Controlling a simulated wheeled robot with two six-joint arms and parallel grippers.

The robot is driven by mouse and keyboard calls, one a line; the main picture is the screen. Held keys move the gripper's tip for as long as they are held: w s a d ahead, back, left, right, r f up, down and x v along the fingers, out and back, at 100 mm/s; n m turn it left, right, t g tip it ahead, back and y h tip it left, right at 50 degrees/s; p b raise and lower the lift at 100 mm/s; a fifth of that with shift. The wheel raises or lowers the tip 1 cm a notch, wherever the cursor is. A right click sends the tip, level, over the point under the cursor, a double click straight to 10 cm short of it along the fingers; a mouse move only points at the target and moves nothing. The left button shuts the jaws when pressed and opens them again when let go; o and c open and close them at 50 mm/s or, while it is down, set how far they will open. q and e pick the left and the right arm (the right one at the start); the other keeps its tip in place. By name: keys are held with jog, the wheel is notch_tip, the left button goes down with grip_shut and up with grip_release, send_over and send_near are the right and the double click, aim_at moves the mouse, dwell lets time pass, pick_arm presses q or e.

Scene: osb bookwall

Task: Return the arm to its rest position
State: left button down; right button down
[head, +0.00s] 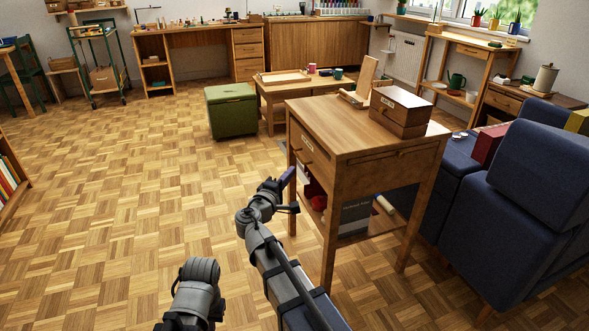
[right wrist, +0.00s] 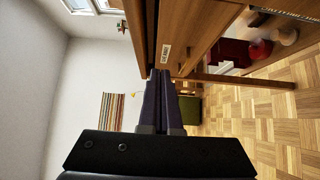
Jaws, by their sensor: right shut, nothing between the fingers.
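My right gripper (head: 286,179) is just left of the wooden side table (head: 345,137), near its front left leg and below its drawer. In the right wrist view its two dark fingers (right wrist: 162,76) lie together, shut with nothing between them. The picture there is turned on its side, and the fingertips appear close to the labelled drawer front (right wrist: 172,42). I cannot tell whether they touch it. Part of my left arm shows at the bottom of the head view, but its gripper does not.
A wooden box (head: 400,108) sits on the side table. Red items (head: 318,202) and a grey box (head: 356,218) are on its lower shelf. A blue armchair (head: 520,200) stands to the right, a green ottoman (head: 232,112) behind. The parquet floor (head: 110,210) at left is clear.

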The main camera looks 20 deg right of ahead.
jog(key=shift+s+a, duration=0.15)
jog(key=shift+a, duration=0.05)
jog(key=s+a+f+m+g+y+p, duration=0.1)
jog(key=s+a+f+m+g+y, duration=0.25)
jog(key=s+f, duration=0.35)
jog(key=s+a+f+m+g+y+p, duration=0.1)
jog(key=s+a+f+m+g+y, duration=0.1)
jog(key=s+f+g, duration=0.4)
jog(key=s+a+f+g+y+p, duration=0.2)
jog(key=s+a+f+g+y, duration=0.25)
jog(key=s+a, duration=0.8)
notch_tip(320, 180, up, 37)
jog(key=s+d+y+p, duration=0.1)
jog(key=s+p, duration=0.1)
jog(key=p, duration=3.5)
jog(key=shift+t, duration=0.3)
jog(key=shift+d, duration=0.25)
